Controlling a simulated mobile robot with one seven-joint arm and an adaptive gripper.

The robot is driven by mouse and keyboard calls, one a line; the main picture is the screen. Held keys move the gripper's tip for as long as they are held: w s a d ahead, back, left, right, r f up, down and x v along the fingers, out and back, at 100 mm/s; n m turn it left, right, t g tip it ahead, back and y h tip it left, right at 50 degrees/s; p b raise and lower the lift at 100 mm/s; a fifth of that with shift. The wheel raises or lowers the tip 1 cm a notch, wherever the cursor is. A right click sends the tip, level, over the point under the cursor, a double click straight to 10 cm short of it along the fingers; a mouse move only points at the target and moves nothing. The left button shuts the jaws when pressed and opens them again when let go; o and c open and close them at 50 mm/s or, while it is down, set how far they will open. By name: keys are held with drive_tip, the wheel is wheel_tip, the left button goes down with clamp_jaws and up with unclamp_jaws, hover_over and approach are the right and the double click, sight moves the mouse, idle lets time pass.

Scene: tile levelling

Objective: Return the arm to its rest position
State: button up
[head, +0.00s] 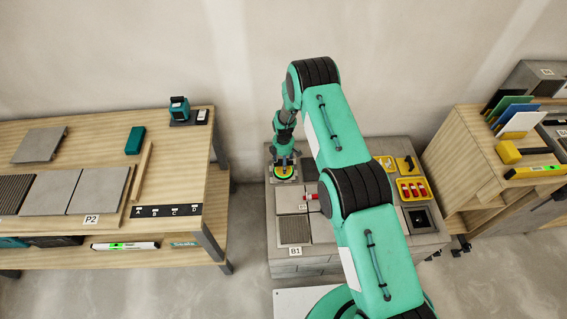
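My green and black arm reaches from the bottom of the head view over the grey block station (300,262) labelled B1. The arm is bent at its top, and its end points down at the station's back left corner. My gripper (284,161) is small in the view, directly above a round yellow and green thing (285,174) on a grey tile. I cannot tell whether the fingers touch or hold it. The fingertips are too small to make out.
The station also bears grey tiles (291,200), a red-and-white thing (312,196) and yellow trays (411,189). A wooden bench (180,150) with tiles stands at left, a wooden shelf unit (465,165) at right. Bare floor lies between; the wall is behind.

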clamp_jaws()
idle(0.3)
idle(0.4)
